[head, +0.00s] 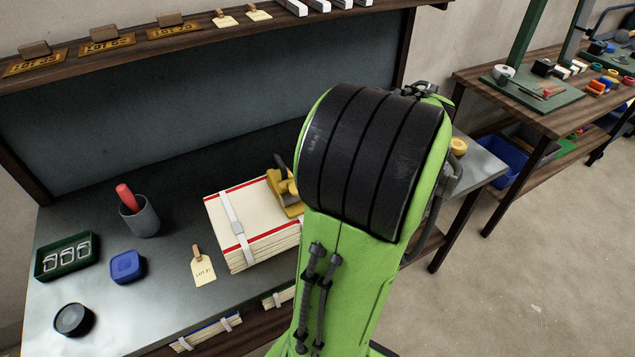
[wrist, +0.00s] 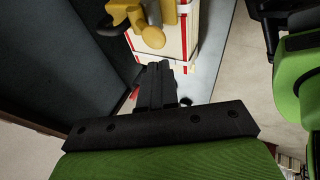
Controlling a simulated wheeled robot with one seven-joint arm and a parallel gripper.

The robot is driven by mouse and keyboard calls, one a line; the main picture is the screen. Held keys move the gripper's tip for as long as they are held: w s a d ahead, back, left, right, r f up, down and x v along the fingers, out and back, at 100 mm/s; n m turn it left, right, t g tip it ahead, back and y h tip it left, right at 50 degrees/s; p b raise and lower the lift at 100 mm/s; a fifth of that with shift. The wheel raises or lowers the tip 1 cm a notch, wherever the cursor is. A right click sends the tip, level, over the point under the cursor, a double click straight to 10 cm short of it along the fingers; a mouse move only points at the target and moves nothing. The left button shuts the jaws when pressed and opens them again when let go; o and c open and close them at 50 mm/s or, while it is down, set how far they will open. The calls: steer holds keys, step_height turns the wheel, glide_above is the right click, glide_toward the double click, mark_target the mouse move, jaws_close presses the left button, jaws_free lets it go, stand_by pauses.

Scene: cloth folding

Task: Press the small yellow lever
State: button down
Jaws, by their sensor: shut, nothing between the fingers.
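A yellow device (head: 284,192) with a dark handle sits on a stack of folded cream cloth (head: 252,222). My green and black arm hides its right part in the head view. In the wrist view the yellow device (wrist: 165,14) is at the top, with a rounded yellow part (wrist: 153,37) pointing toward my gripper. I cannot tell for certain which yellow part is the small lever. My gripper (wrist: 160,66) is shut and empty, with its fingertips just below the yellow part in the picture; contact is not visible. My gripper is hidden in the head view.
The grey worktop (head: 150,290) holds a grey cup with a red item (head: 140,217), a blue box (head: 127,267), a green tray (head: 66,256), a black round tin (head: 73,320) and a paper tag (head: 203,268). A dark back panel (head: 200,105) rises behind.

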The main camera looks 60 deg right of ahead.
step_height(320, 180, up, 6)
steer(key=s+p, duration=0.2)
steer(key=shift+d, duration=0.4)
stand_by(1.0)
